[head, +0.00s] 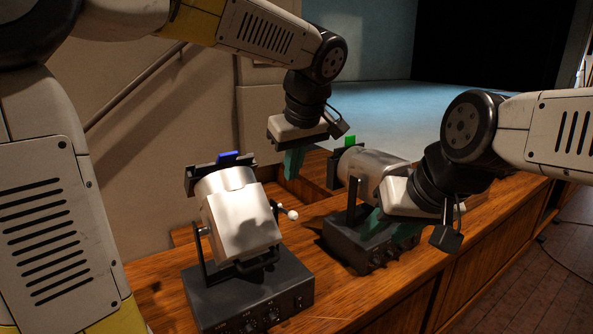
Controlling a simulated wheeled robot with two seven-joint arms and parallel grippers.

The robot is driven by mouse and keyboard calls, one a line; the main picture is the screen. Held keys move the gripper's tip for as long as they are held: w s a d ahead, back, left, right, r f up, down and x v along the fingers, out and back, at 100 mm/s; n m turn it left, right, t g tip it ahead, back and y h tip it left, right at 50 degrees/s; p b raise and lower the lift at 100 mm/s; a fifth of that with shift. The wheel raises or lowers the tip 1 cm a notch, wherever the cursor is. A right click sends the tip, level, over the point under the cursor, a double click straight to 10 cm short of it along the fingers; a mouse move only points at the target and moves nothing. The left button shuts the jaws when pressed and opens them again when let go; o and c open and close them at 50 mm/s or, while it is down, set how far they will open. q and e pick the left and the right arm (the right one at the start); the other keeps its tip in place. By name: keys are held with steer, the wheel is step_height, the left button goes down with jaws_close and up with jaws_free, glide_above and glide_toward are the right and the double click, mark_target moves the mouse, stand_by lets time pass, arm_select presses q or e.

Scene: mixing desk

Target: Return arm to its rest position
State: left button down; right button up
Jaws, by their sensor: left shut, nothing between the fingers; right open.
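My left gripper (292,166) hangs from the arm coming in from the left, above the wooden desk (345,295) and between two machines. Its teal fingers point down; they are shut and empty. My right gripper (392,228) comes in from the right, low in front of the right machine (372,170). Its teal fingers are open beside that machine's silver drum and dark base, partly hidden by its own wrist. I cannot tell whether they touch the machine.
The left machine (240,222) has a tilted silver body on a black knobbed base, a blue piece (228,157) on top and a white-knobbed handle (292,213). A green piece (350,141) sits by the right machine. The desk's front edge is clear.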

arm_select(q)
steer(key=s+a+f+m+t+h, duration=0.1)
steer(key=s+a+f+m+h, duration=0.1)
steer(key=s+a, duration=0.4)
steer(key=s+a+f+m+h, duration=0.2)
steer(key=s+a+f+m, duration=0.1)
steer(key=s+a, duration=0.3)
steer(key=s+m, duration=0.1)
steer(key=s, duration=0.1)
steer(key=shift+s+a+f+m+t, duration=0.15)
steer(key=shift+s+a+m+t, duration=0.1)
steer(key=shift+s+m+t, duration=0.15)
stand_by(0.9)
